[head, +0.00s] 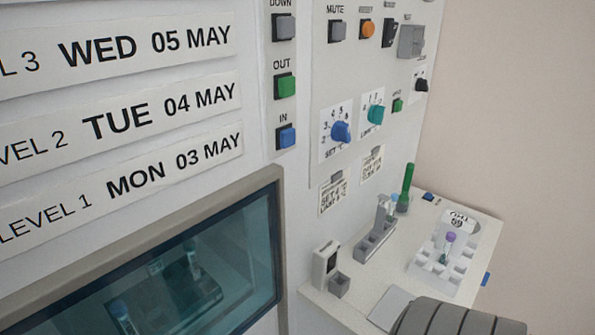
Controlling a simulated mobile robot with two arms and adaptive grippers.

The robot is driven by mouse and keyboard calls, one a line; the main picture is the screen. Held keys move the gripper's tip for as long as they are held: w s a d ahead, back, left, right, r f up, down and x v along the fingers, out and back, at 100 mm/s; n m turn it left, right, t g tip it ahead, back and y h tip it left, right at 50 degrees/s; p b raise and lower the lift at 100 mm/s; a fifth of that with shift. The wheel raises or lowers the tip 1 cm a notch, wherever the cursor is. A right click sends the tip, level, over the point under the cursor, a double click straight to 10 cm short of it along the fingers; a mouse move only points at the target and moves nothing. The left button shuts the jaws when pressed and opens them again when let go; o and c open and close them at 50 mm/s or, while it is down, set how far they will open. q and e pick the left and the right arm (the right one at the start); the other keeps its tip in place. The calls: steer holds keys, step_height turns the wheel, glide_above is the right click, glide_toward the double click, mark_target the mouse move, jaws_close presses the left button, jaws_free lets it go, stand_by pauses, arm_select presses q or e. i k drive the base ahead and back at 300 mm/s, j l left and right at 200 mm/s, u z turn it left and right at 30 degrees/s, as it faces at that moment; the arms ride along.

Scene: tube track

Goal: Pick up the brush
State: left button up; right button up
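A green upright stick-like handle (406,184) stands at the back of the small white shelf on the right, close to the panel. It may be the brush; no bristles show, so I cannot be sure. Its lower end is beside a grey rack (376,243) and partly hard to make out. A dark grey ribbed shape at the bottom right looks like part of my own arm. Neither of my grippers shows in the head view.
A white tube rack (454,270) with a purple-capped tube (449,243) stands on the shelf's right. A small grey dispenser box (326,265) is at its left. The control panel with knobs and buttons rises behind. A glass-fronted chamber (175,275) is at lower left.

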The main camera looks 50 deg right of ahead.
mark_target(403, 203)
steer(key=z, duration=2.35)
steer(key=i+l, duration=0.1)
steer(key=l, duration=0.9)
steer(key=i+l, duration=0.15)
steer(key=l, duration=0.35)
